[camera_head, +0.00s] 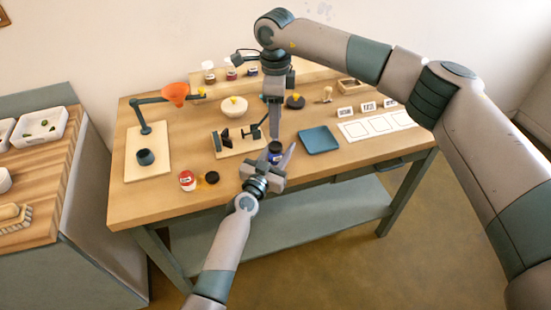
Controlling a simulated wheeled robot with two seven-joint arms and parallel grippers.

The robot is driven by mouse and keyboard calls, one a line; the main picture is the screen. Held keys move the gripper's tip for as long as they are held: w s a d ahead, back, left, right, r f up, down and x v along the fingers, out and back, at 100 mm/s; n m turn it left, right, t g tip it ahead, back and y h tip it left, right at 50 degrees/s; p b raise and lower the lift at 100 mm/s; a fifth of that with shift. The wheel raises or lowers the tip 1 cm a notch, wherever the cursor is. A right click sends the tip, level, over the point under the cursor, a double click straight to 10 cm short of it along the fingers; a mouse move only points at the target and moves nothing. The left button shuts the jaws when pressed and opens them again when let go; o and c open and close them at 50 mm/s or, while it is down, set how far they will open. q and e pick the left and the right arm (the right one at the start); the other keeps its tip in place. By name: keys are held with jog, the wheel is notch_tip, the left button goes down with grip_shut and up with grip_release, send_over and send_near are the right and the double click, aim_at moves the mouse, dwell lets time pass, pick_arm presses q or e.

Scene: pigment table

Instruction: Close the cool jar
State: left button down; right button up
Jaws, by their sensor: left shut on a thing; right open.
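A small dark blue jar (275,151), which looks like the cool jar, is at the front of the table, left of the blue tray. My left gripper (276,160) reaches in from the front and is shut on this jar. The jar's top is dark; I cannot tell whether a lid sits on it. My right gripper (274,130) points straight down just above and behind the jar and is open. Its fingers overlap in this view, so the gap between them is hidden. A dark round lid (211,178) lies to the left, beside a red-labelled jar (187,180).
A blue tray (319,140) lies right of the jar, with a white card sheet (378,124) beyond. A stand with dark parts (238,141), a white bowl (234,108) and a dark round piece (295,102) are behind.

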aim_at(275, 146)
jog(key=n, duration=2.2)
jog(key=shift+f, duration=0.1)
jog(key=shift+f, duration=3.9)
